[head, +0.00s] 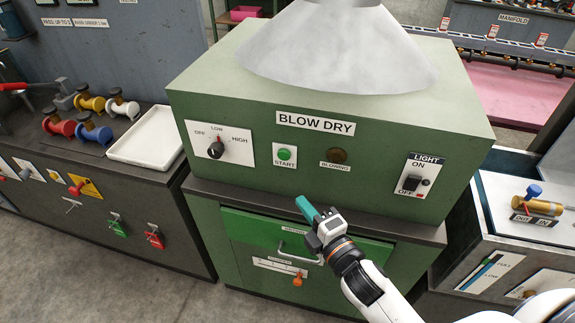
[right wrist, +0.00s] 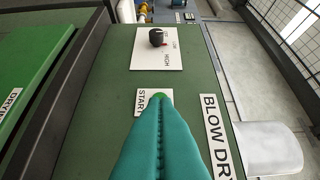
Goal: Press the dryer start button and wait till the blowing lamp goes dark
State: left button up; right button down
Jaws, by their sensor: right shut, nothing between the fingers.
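The green dryer box labelled BLOW DRY (head: 315,123) stands in the middle of the head view. Its green START button (head: 284,154) sits on a white plate. The round BLOWING lamp (head: 337,155) to its right looks dark brown. My right gripper (head: 302,204) has teal fingers, shut and empty, below and slightly right of the button in the head view. In the right wrist view the fingertips (right wrist: 160,98) overlap the green button (right wrist: 159,96), which shows only at its top edge; I cannot tell whether they touch it. My left gripper is not in view.
A dial (head: 215,150) marked LOW and HIGH is left of the button. A LIGHT switch (head: 412,183) is at right. A pale cone (head: 340,50) sits on top. A white tray (head: 147,138) and several coloured spools (head: 92,131) are on the left bench.

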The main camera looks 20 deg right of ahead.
jog(key=p, duration=0.3)
send_near(279, 156)
jog(key=w+a, duration=0.2)
jog(key=a, duration=0.1)
jog(key=shift+w+d+p, duration=0.35)
jog(key=shift+w+d, duration=0.15)
jog(key=shift+w, duration=0.4)
jog(key=shift+w+d+p, duration=0.35)
jog(key=shift+w+d, duration=0.15)
jog(key=shift+w, duration=0.4)
jog(key=shift+w, duration=0.1)
